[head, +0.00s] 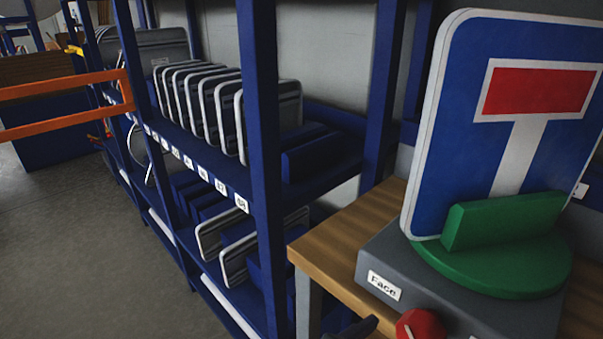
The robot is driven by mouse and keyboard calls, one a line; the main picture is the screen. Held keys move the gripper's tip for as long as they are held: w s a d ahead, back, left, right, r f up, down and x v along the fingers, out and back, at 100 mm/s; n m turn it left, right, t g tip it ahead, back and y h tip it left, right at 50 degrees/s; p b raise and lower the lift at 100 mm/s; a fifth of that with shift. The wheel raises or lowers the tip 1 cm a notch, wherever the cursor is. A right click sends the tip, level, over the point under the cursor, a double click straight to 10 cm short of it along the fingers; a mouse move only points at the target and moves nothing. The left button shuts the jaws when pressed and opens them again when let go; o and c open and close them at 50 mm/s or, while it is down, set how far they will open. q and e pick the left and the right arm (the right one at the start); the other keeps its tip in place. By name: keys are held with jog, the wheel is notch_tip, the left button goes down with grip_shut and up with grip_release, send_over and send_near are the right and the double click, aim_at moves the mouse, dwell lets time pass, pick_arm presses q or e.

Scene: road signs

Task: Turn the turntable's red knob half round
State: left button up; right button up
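The turntable's grey box (383,257) stands on a wooden table at the right, with a white label reading "Face". Its red knob (421,324) is at the bottom edge, partly cut off by the frame. A white mark shows beside the knob. On the box is a round green plate (500,268) with a green block holder (505,220). A blue dead-end sign (455,130), with a white T and a red bar, stands upright in it. No gripper is clearly in view. A small dark shape (355,329) shows left of the knob; I cannot tell what it is.
A blue shelf rack (262,130) stands left of the table (345,235). Several grey-backed signs (228,115) stand in its upper shelf, others below. Orange bars (60,87) cross at the far left. The grey floor (85,240) at lower left is clear.

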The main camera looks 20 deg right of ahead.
aim_at(411, 335)
jog(key=x, duration=0.6)
jog(key=shift+d+f+b, duration=0.2)
jog(key=shift+d+b, duration=0.05)
jog(key=shift+b, duration=0.15)
jog(key=shift+c, duration=0.4)
jog(key=c, duration=1.2)
jog(key=shift+c, duration=0.2)
jog(key=shift+r+g, duration=0.1)
jog(key=shift+g, duration=0.2)
jog(key=shift+w+a+n+g+p, duration=0.15)
jog(key=shift+n+g+p, duration=0.35)
jog(key=shift+n, duration=0.4)
jog(key=shift+n+g+h+b, duration=0.65)
jog(key=shift+n+g+h, duration=0.05)
jog(key=shift+n, duration=0.6)
